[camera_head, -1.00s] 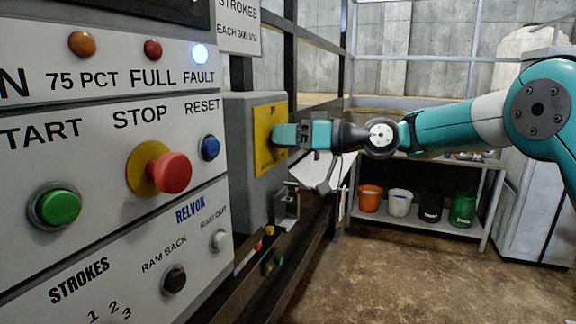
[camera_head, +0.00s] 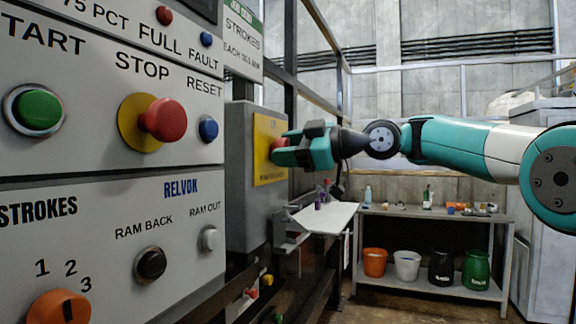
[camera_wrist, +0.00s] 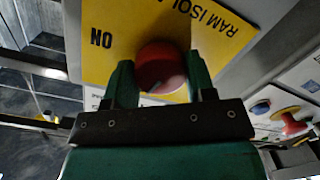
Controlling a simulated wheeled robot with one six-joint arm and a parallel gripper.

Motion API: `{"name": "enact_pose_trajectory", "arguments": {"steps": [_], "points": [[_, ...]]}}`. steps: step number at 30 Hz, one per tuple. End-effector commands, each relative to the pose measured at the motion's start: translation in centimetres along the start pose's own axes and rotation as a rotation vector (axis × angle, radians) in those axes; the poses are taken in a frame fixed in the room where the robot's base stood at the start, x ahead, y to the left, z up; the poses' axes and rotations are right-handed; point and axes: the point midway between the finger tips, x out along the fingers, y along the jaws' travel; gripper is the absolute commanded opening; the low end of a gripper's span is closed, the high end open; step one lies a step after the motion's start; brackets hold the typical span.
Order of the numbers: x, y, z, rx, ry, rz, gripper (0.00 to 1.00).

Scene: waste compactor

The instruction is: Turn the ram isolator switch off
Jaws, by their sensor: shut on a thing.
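The ram isolator is a red round knob on a yellow plate (camera_head: 266,166), fixed to a grey box (camera_head: 238,185) in the head view. In the wrist view, the red knob (camera_wrist: 160,65) sits between my two green fingers, and the yellow plate (camera_wrist: 120,45) reads "RAM ISOL..." and "ON". My gripper (camera_head: 279,149) reaches in from the right and is shut on the knob, its fingers on either side. Part of the knob's face and the lower plate lettering are hidden or too small to read.
The control panel at left carries a red stop button (camera_head: 163,119), a green start button (camera_head: 37,109) and a black ram back button (camera_head: 150,264). A white shelf (camera_head: 325,217) juts out below the box. A bench (camera_head: 440,212) with buckets stands behind. Floor shows at lower right.

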Motion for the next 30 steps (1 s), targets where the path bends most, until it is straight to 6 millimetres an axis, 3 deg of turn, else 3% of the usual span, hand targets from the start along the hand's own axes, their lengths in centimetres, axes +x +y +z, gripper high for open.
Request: {"name": "enact_pose_trajectory", "arguments": {"steps": [12,28,29,30], "points": [[0.00,-0.18,0.13,-0.179,-0.012,0.007,0.27],[0.02,-0.16,0.03,-0.201,-0.013,0.007,0.27],[0.02,-0.16,0.03,-0.201,-0.012,0.007,0.53],[0.02,-0.15,0.03,-0.201,-0.013,0.008,0.62]]}}
